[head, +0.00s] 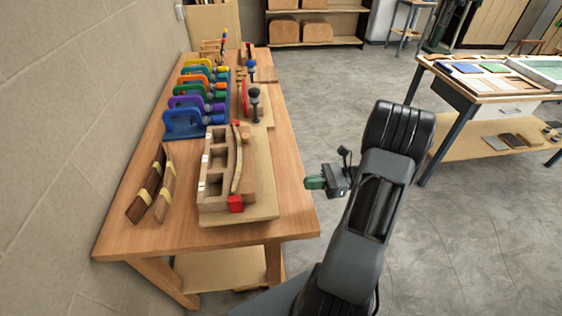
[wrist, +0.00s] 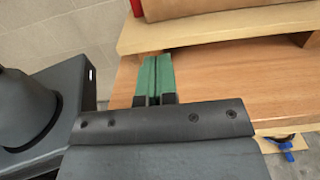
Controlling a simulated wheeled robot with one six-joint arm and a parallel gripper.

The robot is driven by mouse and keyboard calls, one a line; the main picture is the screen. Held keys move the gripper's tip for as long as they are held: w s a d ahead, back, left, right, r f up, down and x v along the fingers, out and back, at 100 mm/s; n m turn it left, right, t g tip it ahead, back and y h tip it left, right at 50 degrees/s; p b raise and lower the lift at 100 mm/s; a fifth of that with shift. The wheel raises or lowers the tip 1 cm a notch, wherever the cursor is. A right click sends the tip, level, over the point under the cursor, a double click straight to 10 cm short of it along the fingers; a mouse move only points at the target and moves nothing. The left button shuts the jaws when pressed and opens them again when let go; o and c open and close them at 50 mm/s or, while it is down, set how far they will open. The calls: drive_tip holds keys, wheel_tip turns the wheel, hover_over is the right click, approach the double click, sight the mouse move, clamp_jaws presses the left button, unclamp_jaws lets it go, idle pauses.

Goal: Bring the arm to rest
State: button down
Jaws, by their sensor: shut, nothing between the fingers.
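My gripper (head: 314,182) is at the right edge of the wooden workbench (head: 289,175) in the head view, its green fingers pointing left toward the bench. In the wrist view its green fingers (wrist: 154,78) lie side by side, shut with nothing between them. Behind them are the bench top (wrist: 240,84) and the edge of a pale board (wrist: 225,33). My arm is bent and rises from the bottom of the head view. In the head view the gripper is apart from the bending form (head: 213,203) on the bench.
The bench also holds a row of coloured clamps (head: 182,123), striped wood pieces (head: 147,190) and a curved strip (head: 237,160) at the form. A second table (head: 462,83) stands at the right. Grey floor (head: 330,95) lies open between them.

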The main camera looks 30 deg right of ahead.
drive_tip(key=shift+d, duration=0.15)
drive_tip(key=s+a+r+n+g+h, duration=0.1)
drive_tip(key=s+a+r+n+h, duration=0.1)
drive_tip(key=a+r+n+h, duration=0.2)
drive_tip(key=s+a+r+n+g+h, duration=0.1)
drive_tip(key=s+a+r+n+h, duration=0.2)
drive_tip(key=a+n+h, duration=0.7)
drive_tip(key=r+n+h, duration=0.1)
drive_tip(key=n+h, duration=0.2)
drive_tip(key=n, duration=0.5)
drive_tip(key=shift+a+r, duration=0.15)
drive_tip(key=shift+a, duration=0.05)
